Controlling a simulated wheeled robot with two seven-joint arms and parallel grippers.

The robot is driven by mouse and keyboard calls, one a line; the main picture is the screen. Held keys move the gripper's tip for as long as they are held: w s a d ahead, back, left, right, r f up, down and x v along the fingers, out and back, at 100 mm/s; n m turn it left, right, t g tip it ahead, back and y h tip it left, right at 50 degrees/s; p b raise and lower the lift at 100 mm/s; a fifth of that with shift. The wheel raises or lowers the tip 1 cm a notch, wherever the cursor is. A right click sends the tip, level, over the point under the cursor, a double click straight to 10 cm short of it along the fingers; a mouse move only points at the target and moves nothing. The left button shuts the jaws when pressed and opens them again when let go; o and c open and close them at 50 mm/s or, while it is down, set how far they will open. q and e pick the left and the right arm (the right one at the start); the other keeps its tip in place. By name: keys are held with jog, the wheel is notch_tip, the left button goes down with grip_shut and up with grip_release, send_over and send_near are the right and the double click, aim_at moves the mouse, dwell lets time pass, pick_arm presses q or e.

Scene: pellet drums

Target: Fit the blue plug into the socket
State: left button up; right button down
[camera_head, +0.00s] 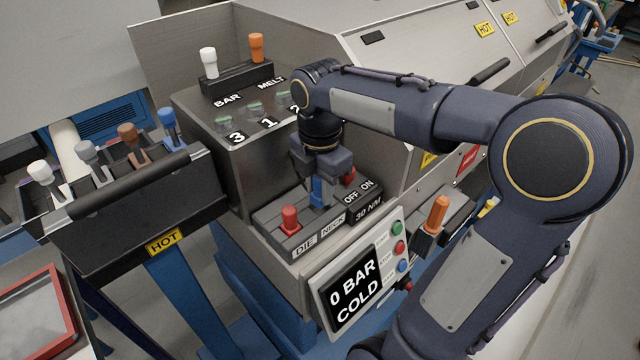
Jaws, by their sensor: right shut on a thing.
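My right gripper (319,177) points down over the dark block marked DIE and NECK (269,238). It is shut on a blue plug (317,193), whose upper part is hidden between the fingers. The plug looks upright, and its lower end is at the block, behind the NECK label. I cannot tell whether it is seated in a socket or just above one. A red plug (290,218) stands at the DIE label, left of the gripper. Another blue-topped piece (168,122) stands in the rack at left. My left gripper is not in view.
The rack (130,228), marked HOT, also holds white, grey and brown pieces behind a black bar. White (209,62) and orange (257,47) plugs stand at BAR and MELT. A display (356,288) reads 0 BAR COLD. A red knob (349,176) is close beside the gripper.

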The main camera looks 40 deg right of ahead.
jog(key=shift+f+b, duration=0.85)
jog(key=shift+f, duration=0.55)
jog(key=c, duration=1.1)
grip_release()
jog(key=shift+o, duration=0.2)
jog(key=shift+r, duration=0.15)
notch_tip(320, 180, up, 8)
jog(key=shift+f+p, duration=0.15)
jog(key=shift+p, duration=0.3)
jog(key=s+a+f+m+t+y, duration=0.1)
jog(key=s+a+f+m+t, duration=0.1)
jog(key=m, duration=0.5)
jog(key=s+a+f+m+t+y, duration=0.1)
jog(key=s+a+f+m, duration=0.3)
jog(key=s+m, duration=0.3)
jog(key=s+a+f+m+t+y, duration=0.1)
jog(key=s+a+f+m+t, duration=0.1)
jog(key=m, duration=0.4)
jog(key=shift+s+a+f+m+t+y, duration=0.2)
jog(key=shift+s+a+f, duration=0.2)
jog(key=shift+s+a, duration=0.2)
jog(key=shift+s+a+f+m+t+y, duration=0.1)
jog(key=shift+s+a+f+m+y, duration=0.1)
jog(key=shift+s+a+f, duration=0.3)
